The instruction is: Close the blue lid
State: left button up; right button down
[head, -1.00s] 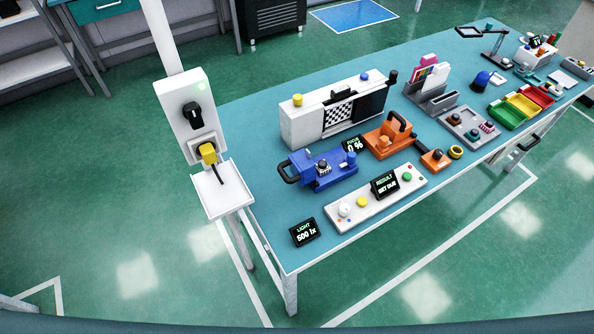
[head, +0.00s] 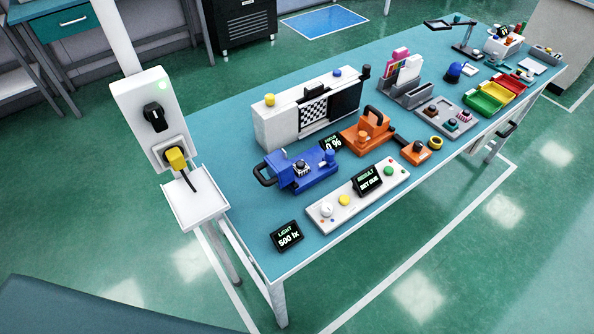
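A blue fixture (head: 318,182) sits at the near left part of the teal bench (head: 255,225). A blue part with a black loop handle (head: 265,176) sticks out at its left end and looks like its lid, swung open. A dark and silver round piece (head: 302,169) shows uncovered on the fixture, with a small blue knob beside it. The hinge is too small to make out. Neither of my grippers is in view.
An orange fixture (head: 365,133) stands right of the blue one, a white checkerboard unit (head: 283,123) behind it. A white post with a black switch (head: 155,117) stands at the bench's left end.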

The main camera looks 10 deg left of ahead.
aim_at(272, 173)
jog(key=j+z, duration=0.4)
jog(key=i+j+z, duration=0.1)
jog(key=j+z, duration=0.75)
jog(key=k, duration=0.05)
